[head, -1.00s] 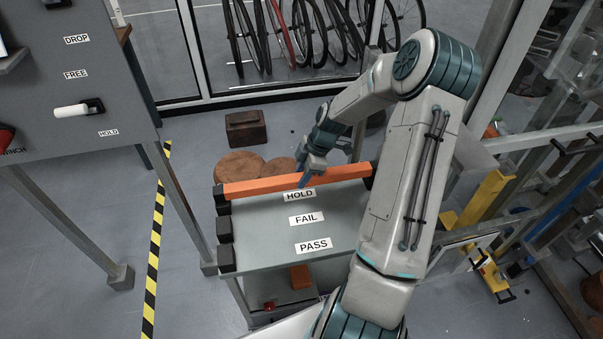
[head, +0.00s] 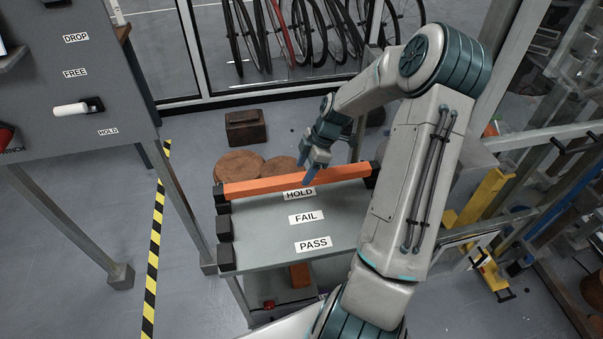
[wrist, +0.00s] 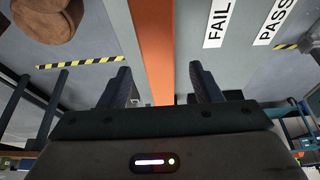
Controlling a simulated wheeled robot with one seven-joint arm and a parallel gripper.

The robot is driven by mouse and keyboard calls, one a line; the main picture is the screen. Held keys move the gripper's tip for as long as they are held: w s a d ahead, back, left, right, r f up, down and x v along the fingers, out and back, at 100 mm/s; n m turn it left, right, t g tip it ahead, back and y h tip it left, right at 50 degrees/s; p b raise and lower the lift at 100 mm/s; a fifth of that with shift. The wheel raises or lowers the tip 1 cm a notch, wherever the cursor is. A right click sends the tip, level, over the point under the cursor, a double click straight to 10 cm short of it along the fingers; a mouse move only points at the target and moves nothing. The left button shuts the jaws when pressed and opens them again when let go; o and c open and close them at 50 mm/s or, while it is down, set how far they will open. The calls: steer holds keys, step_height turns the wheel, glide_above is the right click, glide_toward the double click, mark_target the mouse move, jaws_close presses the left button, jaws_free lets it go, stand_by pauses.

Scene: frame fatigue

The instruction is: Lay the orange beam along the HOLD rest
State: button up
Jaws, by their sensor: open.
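The orange beam (head: 262,186) lies along the back edge of the grey table, behind the HOLD label (head: 299,194). Its left end is at a black rest block (head: 221,195) and its right end is at another black block (head: 374,172). My gripper (head: 309,172) is open, just above the beam right of its middle. In the wrist view the beam (wrist: 155,50) runs between the two open fingers, apart from both. The exact contact of the beam with the rest blocks is hard to tell.
The table (head: 270,232) also bears FAIL (head: 306,218) and PASS (head: 313,244) labels, with black blocks at its left edge; its top is otherwise clear. A grey panel (head: 75,95) stands at left. Round brown stools (head: 239,166) stand behind the table.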

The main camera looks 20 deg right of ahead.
steer(key=v, duration=1.1)
steer(key=shift+r+p, duration=0.1)
steer(key=shift+p, duration=0.2)
steer(key=s+a+r+m+t+h+p, duration=0.1)
steer(key=s+a+r+m+h+p, duration=0.1)
steer(key=s+a+r+m, duration=0.5)
steer(key=s+a+r+m+t+h+p, duration=0.1)
steer(key=s+a+r+m, duration=0.6)
steer(key=s, duration=0.7)
steer(key=a+m+h+p, duration=0.1)
steer(key=a, duration=0.1)
steer(key=shift+s+a+m, duration=0.2)
steer(key=shift+a+m, duration=0.05)
steer(key=shift+m, duration=0.15)
steer(key=shift+r, duration=0.1)
